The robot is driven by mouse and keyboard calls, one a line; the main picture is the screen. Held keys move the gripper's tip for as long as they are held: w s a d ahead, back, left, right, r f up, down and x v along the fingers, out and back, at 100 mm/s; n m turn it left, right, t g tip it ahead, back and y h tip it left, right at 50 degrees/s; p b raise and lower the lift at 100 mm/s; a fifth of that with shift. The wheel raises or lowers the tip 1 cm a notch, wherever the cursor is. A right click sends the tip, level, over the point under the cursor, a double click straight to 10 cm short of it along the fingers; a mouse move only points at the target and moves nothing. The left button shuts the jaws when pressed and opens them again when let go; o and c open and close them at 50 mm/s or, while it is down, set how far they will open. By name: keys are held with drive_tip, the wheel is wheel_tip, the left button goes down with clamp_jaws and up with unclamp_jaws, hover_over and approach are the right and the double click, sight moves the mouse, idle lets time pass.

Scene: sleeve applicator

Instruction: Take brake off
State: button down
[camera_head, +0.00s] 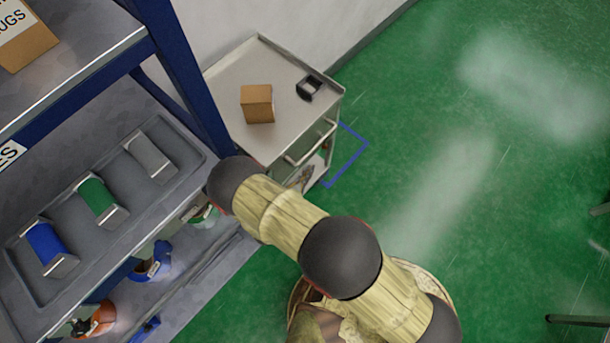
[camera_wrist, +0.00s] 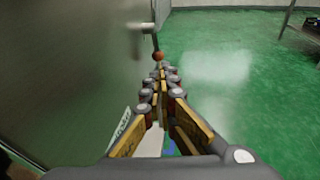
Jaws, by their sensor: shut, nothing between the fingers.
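In the wrist view my gripper (camera_wrist: 160,72) is shut, with its fingertips together and nothing visible between them.
A blue-framed shelf (camera_head: 185,75) fills the left, with a tray (camera_head: 118,160) holding blue, green and grey cases. A brown box (camera_head: 257,103) and a dark holder (camera_head: 309,87) sit on the trolley. The green floor (camera_head: 480,180) to the right is mostly clear.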

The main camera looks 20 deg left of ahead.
drive_tip(key=b+x, duration=0.2)
drive_tip(key=x, duration=0.7)
drive_tip(key=shift+w, duration=0.25)
drive_tip(key=shift+d+f+b, duration=0.1)
drive_tip(key=shift+f+b, duration=0.1)
drive_tip(key=shift+b, duration=0.1)
